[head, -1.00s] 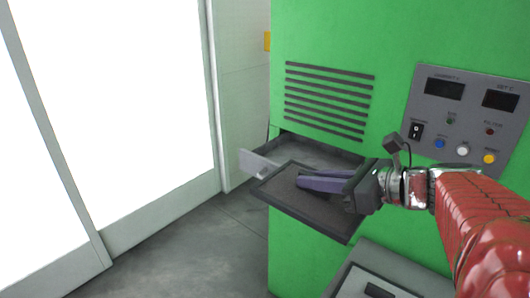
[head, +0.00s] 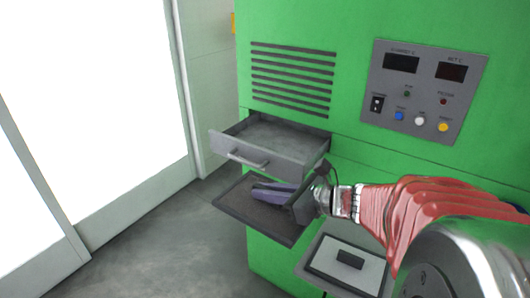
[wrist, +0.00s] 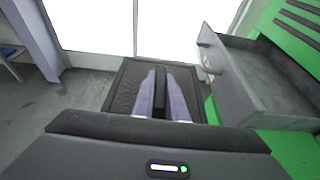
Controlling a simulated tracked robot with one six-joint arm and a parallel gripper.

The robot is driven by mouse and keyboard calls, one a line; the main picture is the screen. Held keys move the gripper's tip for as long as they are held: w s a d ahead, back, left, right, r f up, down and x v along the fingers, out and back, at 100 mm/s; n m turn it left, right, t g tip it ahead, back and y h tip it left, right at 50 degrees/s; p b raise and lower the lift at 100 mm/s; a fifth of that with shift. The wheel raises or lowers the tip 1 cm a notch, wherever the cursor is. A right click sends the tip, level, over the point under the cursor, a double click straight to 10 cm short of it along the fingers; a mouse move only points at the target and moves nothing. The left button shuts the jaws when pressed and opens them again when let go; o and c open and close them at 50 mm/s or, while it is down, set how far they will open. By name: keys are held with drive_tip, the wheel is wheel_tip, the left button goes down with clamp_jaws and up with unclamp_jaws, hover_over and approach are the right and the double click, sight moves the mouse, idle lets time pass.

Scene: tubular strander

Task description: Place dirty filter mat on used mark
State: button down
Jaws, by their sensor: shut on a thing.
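The dirty filter mat (head: 262,219) is a dark, textured panel in a thin dark frame. It also shows in the wrist view (wrist: 127,88), beyond my gripper's palm. My gripper (head: 256,191) has two purple-grey fingers, which also show in the wrist view (wrist: 160,78). They are shut on the dark bar standing up from the mat's middle. The mat hangs in the air, slightly tilted in the head view, beside and lower than the open drawer. I cannot make out a used mark in either view.
The open drawer (head: 222,141) of the green machine (head: 345,130) is empty and juts out close to the mat. Below right, a pale panel with a black handle (head: 350,259) lies on a grey ledge. Bare floor (head: 165,250) is free at left, before bright glazed doors.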

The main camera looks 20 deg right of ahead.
drive_tip(key=w+a+f, duration=0.2)
drive_tip(key=w+f, duration=0.1)
drive_tip(key=f, duration=0.5)
drive_tip(key=w+a+f, duration=0.2)
drive_tip(key=w+f, duration=0.1)
drive_tip(key=f, duration=0.6)
drive_tip(key=w+a+f, duration=0.2)
drive_tip(key=w+f, duration=0.1)
drive_tip(key=f, duration=0.6)
drive_tip(key=shift+a+m+h, duration=0.3)
drive_tip(key=shift+a, duration=0.05)
drive_tip(key=shift+s, duration=0.1)
